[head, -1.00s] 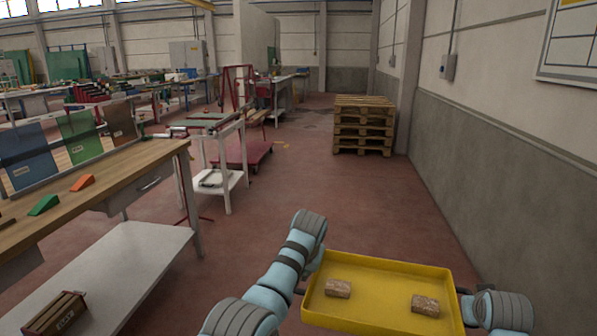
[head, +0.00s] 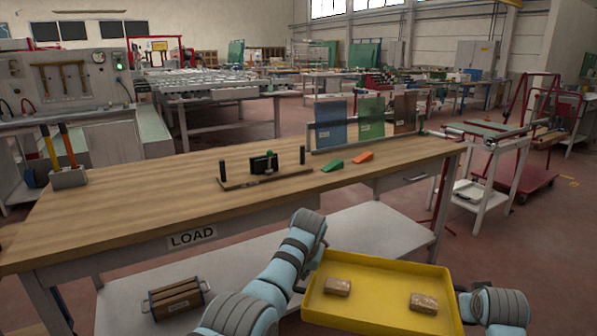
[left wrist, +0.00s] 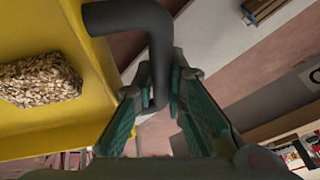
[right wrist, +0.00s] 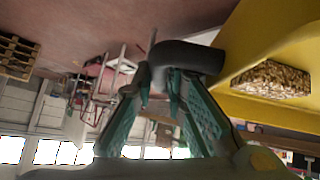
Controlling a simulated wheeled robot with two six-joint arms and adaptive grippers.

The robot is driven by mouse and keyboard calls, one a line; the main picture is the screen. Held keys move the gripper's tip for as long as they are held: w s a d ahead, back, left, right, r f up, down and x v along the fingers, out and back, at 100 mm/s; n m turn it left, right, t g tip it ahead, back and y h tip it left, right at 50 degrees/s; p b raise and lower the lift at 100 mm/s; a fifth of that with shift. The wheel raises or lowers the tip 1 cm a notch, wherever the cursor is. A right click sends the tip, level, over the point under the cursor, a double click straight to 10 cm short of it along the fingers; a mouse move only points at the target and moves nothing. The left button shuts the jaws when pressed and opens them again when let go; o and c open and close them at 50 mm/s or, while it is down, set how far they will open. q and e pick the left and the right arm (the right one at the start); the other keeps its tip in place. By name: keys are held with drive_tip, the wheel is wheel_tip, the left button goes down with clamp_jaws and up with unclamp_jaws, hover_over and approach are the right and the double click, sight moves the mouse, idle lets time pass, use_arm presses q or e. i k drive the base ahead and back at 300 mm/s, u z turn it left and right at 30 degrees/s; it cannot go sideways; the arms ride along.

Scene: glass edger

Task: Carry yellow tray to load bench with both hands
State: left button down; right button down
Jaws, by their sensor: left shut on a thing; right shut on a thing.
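The yellow tray (head: 380,290) is held in the air between my two arms at the bottom of the head view, in front of the load bench. Two brown speckled blocks (head: 338,287) (head: 423,303) lie in it. My left gripper (left wrist: 160,100) is shut on the tray's dark bent handle at one end. My right gripper (right wrist: 165,85) is shut on the dark handle at the other end. In the head view the fingers are mostly hidden. The load bench (head: 130,218) has a wooden top and a white "LOAD" label (head: 192,237).
On the bench stand a holder with yellow and orange tools (head: 68,177), a wooden fixture with black posts (head: 262,170), green (head: 332,165) and orange (head: 363,157) wedges, and a panel rack (head: 365,125). The front left top is clear. A wooden box (head: 177,298) sits on the lower shelf.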

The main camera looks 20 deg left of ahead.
sight(154, 200)
drive_tip(key=u, duration=1.5)
